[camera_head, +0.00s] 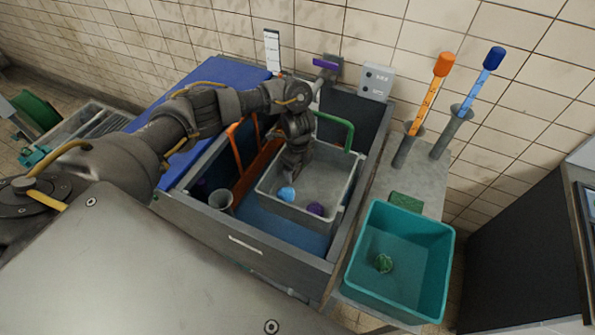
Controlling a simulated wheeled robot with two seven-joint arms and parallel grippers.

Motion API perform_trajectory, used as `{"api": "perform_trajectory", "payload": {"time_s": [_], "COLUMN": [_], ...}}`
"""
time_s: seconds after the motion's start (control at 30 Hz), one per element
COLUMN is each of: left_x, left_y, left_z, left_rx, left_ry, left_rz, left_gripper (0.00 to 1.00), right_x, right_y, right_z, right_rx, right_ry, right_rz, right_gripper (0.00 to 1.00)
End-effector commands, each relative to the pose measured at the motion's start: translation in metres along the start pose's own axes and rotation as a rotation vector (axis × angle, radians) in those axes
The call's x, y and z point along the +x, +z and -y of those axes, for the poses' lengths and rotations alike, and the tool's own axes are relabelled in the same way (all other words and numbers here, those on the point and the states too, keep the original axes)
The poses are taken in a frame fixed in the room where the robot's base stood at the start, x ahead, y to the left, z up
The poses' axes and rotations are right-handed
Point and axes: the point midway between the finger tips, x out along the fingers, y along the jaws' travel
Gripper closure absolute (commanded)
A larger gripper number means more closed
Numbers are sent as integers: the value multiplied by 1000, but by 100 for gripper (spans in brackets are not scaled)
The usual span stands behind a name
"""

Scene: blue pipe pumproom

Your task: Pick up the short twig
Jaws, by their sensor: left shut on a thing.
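My left gripper (292,174) reaches down into the grey tray (265,190) inside the drawer, its jaws pointing down. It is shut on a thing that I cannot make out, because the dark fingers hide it. I cannot pick out the short twig in this view. A light blue lump (287,194) shows right at the fingertips; I cannot tell if it touches them. A purple ball (316,209) lies in the tray to the right of the fingers. My right gripper is not in view.
A teal bin (365,245) with a green ball (383,263) stands to the right. Orange (443,66) and blue (493,58) handled tools stand in holders behind it. A grey cup (221,200) and an orange frame (236,150) are left of the tray.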

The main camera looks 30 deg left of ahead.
Motion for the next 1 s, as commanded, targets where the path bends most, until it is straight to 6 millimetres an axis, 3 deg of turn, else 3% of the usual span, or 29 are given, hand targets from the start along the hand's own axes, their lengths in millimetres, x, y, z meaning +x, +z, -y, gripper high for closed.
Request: {"api": "perform_trajectory", "payload": {"time_s": [0.33, 0.57, 1.0], "left_x": [-6, -37, -96], "left_y": [0, 1, -19], "left_z": [1, 1, -59], "left_rx": [1, 2, 7], "left_ry": [-2, -4, -2], "left_rz": [1, 2, 1], "left_gripper": [40, 40, 41], "right_x": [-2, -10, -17], "right_y": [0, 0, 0], "right_z": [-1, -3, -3], "right_rx": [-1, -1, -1], "right_ry": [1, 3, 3], "right_rz": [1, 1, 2], "right_gripper": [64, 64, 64]}}
